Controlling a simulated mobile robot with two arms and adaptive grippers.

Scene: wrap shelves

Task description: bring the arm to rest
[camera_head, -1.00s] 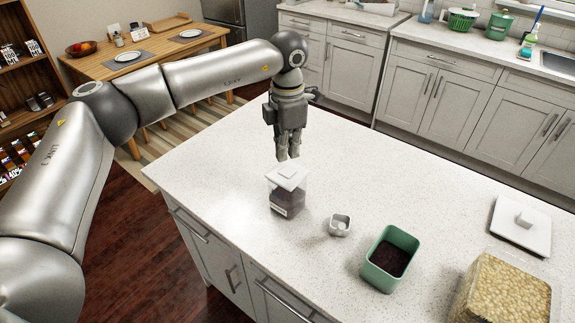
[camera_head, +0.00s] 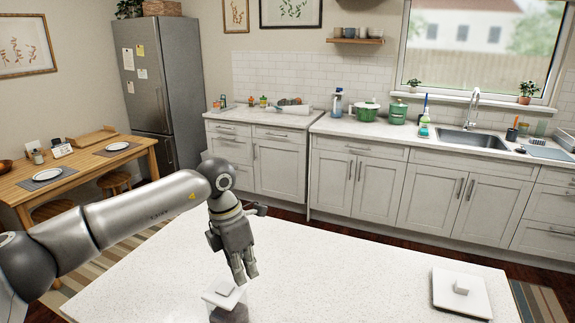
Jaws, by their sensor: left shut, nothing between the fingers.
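My left arm comes in from the left, and its gripper (camera_head: 245,276) points down over the white speckled island counter (camera_head: 330,245). The left gripper is shut with nothing held. Just below and slightly left of the fingers in the picture is a clear canister with a whitish lid (camera_head: 224,296) and dark contents. Its lower part is cut off by the bottom edge. I cannot tell for sure how far the fingertips are from the lid. My right gripper is not in view.
A white square lid with a knob (camera_head: 461,290) lies at the island's right end. A wooden table (camera_head: 80,170) with plates stands at left, beside a fridge (camera_head: 160,85). A back counter with a sink (camera_head: 470,141) runs behind. The island's middle is clear.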

